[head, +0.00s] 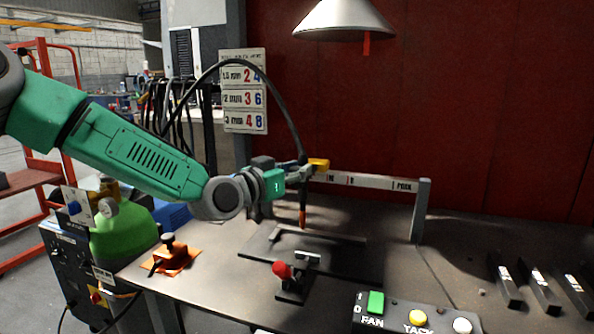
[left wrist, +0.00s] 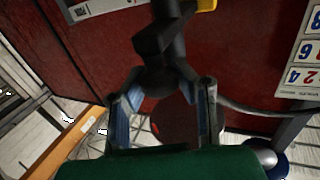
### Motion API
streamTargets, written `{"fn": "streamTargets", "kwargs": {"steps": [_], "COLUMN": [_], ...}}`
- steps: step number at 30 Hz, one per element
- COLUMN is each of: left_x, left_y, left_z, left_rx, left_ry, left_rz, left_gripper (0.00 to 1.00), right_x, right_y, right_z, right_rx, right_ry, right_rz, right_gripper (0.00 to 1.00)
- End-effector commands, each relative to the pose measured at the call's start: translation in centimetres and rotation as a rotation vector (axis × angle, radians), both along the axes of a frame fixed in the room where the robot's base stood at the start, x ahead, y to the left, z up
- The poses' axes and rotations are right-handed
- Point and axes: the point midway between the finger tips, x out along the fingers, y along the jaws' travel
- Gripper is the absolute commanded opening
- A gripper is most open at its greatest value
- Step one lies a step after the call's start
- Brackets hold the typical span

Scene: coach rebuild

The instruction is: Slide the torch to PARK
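The torch (head: 303,203), dark with an orange-red lower part, hangs upright at the left part of the rail (head: 362,181), below a yellow block (head: 319,165). A black hose arcs up from it. The word PARK (head: 404,186) is at the rail's right end, by a grey post. My left gripper (head: 292,178) is at the torch from the left. In the left wrist view, its two fingers (left wrist: 166,112) stand apart on either side of a dark torch part (left wrist: 163,75), with gaps visible. Contact is hard to tell. My right gripper is not in view.
A red-knobbed clamp (head: 283,270) stands on the table before the dark plate (head: 345,262). A button panel marked FAN and TACK (head: 395,309) is at the front. Dark bars (head: 540,290) lie at right. A lamp (head: 343,20) hangs above. The rail right of the torch looks clear.

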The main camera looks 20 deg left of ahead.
Motion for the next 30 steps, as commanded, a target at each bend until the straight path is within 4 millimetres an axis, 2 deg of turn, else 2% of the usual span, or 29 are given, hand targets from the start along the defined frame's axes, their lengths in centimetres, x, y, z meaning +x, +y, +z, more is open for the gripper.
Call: {"fn": "streamTargets", "kwargs": {"steps": [6, 11, 14, 24, 30], "left_x": [-0.1, -0.2, -0.3, -0.7, -0.9], "left_y": [-0.1, -2.0, -4.3, -14.1, -18.3], "left_z": [-0.1, -0.1, -0.1, -0.3, -0.3], "left_rx": [-0.001, 0.001, 0.003, 0.007, 0.004], "left_ry": [0.0, 0.001, 0.002, 0.004, 0.005], "left_rz": [-0.001, -0.005, -0.006, -0.008, -0.006], "left_gripper": [0.0, 0.0, 0.0, 0.0, 0.0], "right_x": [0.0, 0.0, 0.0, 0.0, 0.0], "right_y": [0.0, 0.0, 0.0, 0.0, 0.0], "right_z": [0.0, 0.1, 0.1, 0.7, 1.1], "right_rx": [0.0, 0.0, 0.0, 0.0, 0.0], "right_ry": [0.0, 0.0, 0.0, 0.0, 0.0], "right_rz": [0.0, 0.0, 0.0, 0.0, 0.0], "right_gripper": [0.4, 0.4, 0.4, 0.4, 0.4]}}
